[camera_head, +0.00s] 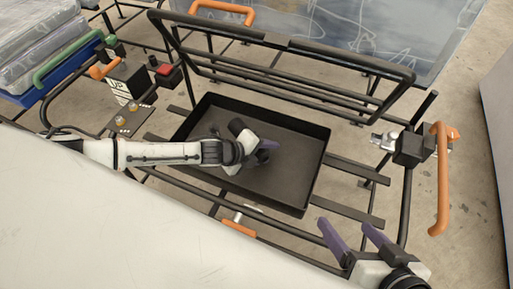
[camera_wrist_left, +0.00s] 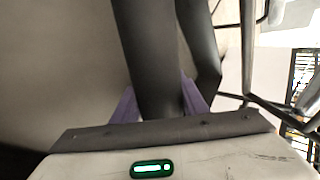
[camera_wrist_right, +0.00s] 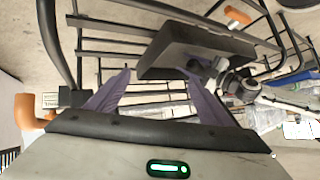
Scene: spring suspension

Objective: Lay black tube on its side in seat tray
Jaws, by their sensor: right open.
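The black seat tray (camera_head: 297,160) lies in the middle of the metal frame in the head view, with raised walls around a flat floor. My left gripper (camera_head: 267,148) is over the tray's inside. In the left wrist view, the black tube (camera_wrist_left: 150,50) stands between the purple fingers, which press against its sides; its far end runs out of the picture. In the head view the tube is mostly hidden by the gripper, and I cannot tell whether it touches the tray floor. My right gripper (camera_head: 350,236) is open and empty, in front of the tray's right corner.
The black tubular backrest (camera_head: 285,70) rises behind the tray. An orange handle (camera_head: 441,180) stands at the right. A red button box (camera_head: 167,74) and a small plate with knobs (camera_head: 128,118) are at the left. Wrapped boxes (camera_head: 45,45) fill the upper left.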

